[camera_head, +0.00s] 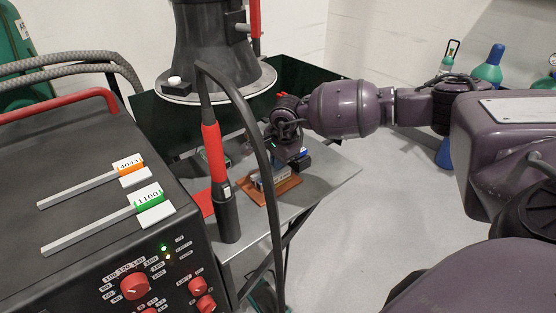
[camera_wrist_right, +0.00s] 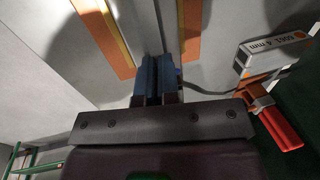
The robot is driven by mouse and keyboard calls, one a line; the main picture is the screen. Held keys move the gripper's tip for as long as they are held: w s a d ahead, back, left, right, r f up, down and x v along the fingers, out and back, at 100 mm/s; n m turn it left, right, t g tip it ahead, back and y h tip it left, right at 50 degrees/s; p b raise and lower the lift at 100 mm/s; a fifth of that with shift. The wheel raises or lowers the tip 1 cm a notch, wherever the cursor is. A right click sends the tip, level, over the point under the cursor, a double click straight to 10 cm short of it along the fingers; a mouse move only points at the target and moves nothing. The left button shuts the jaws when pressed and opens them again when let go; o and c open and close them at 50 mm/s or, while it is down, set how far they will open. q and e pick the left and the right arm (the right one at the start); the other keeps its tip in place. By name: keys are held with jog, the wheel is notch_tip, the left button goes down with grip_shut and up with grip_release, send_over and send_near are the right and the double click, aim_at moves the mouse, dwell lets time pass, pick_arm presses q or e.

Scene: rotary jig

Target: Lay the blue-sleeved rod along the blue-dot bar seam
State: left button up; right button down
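My right gripper (camera_head: 285,148) is over the table beside the brown tray, at the end of the purple arm. In the right wrist view its two fingers (camera_wrist_right: 156,80) are close together. The rest of the rod is hidden. A tag with an orange dot (camera_wrist_right: 275,48) stands at the right; I cannot make out a blue dot. My left gripper is out of view.
A brown tray (camera_head: 284,190) lies on the grey table (camera_head: 325,190). Two rods, orange-sleeved (camera_head: 130,167) and green-sleeved (camera_head: 147,200), lie on the dark machine (camera_head: 85,240). A black lamp-like hood (camera_head: 215,60) and a cable hang near the arm. A red-handled clamp (camera_wrist_right: 282,128) is nearby.

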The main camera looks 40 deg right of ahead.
jog(key=shift+f, duration=0.25)
jog(key=c, duration=1.8)
grip_release()
jog(key=o, duration=0.5)
jog(key=shift+c, duration=0.2)
jog(key=shift+o, duration=0.3)
jog(key=shift+s+f, duration=0.1)
jog(key=shift+f, duration=0.05)
jog(key=shift+s+f, duration=0.1)
jog(key=shift+f, duration=0.05)
jog(key=shift+r, duration=0.3)
notch_tip(320, 180, up, 11)
jog(key=s, duration=0.1)
jog(key=shift+s+p, duration=0.35)
jog(key=shift+p, duration=0.05)
